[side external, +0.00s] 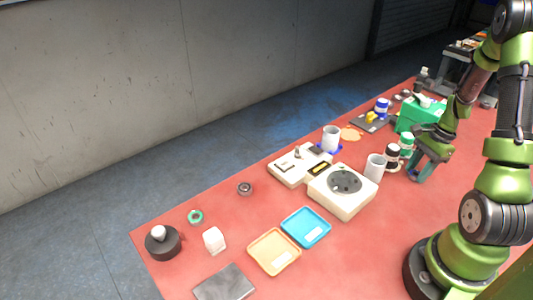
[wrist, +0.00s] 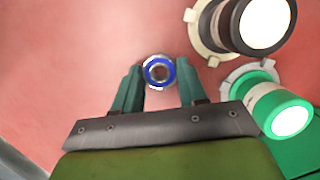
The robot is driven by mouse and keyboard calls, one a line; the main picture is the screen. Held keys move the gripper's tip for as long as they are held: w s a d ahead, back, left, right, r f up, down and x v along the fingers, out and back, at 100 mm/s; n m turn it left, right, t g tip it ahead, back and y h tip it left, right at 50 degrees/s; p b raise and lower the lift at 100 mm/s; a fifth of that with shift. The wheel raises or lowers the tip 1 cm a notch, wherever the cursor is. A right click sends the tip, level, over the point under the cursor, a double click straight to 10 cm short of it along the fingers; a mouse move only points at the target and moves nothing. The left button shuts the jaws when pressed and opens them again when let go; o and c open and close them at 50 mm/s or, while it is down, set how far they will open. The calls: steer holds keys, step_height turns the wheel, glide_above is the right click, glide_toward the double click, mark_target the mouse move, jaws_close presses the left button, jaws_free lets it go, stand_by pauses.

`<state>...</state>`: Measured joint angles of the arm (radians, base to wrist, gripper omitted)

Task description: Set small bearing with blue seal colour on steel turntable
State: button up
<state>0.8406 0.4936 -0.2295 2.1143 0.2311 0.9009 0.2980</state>
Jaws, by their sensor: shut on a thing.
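The small bearing with the blue seal (wrist: 147,72) shows in the wrist view as a blue ring with a metal centre, between my fingertips. My gripper (wrist: 160,80) is shut on it, with one teal finger on each side. In the side view my gripper (side external: 418,176) points down low over the right part of the red table; the bearing cannot be made out there. The steel turntable (side external: 345,181) is a round grey disc on top of a cream box, to the left of my gripper. Nothing large stands on the disc; small dark marks show on it.
A dark-and-white jar (side external: 392,155) and a green-and-white jar (side external: 406,143) stand close beside my gripper. A white cup (side external: 375,166) stands between it and the turntable. A green box (side external: 422,112) is behind. Blue (side external: 306,228) and orange (side external: 273,252) trays lie in front of the turntable.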

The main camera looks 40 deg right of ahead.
steer(key=shift+c, duration=0.7)
step_height(320, 180, up, 8)
step_height(320, 180, up, 5)
steer(key=n+g, duration=0.1)
steer(key=n, duration=0.4)
glide_above(343, 182)
steer(key=f, duration=0.4)
steer(key=d+f, duration=0.1)
steer(key=f, duration=0.2)
steer(key=shift+f, duration=0.1)
steer(key=o, duration=1.2)
steer(key=shift+f, duration=0.15)
steer(key=shift+c, duration=0.2)
